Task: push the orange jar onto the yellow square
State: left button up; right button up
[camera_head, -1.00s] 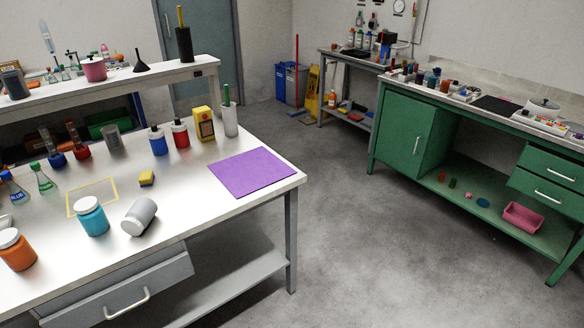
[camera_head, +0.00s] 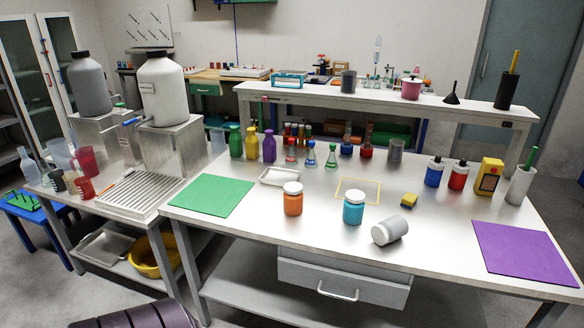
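The orange jar (camera_head: 293,199) with a white lid stands upright near the front of the white bench. The yellow square (camera_head: 374,182) is a thin yellow outline on the bench top, behind and to the right of the orange jar, and the jar is apart from it. A blue jar (camera_head: 353,207) with a white lid stands in front of the square, to the right of the orange jar. Neither of my grippers shows in the head view.
A grey jar (camera_head: 390,230) lies on its side right of the blue jar. A white tray (camera_head: 284,175) lies behind the orange jar. Green (camera_head: 212,196) and purple (camera_head: 528,252) mats lie at the bench ends.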

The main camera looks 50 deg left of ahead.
aim_at(293, 195)
jog(key=u, duration=1.65)
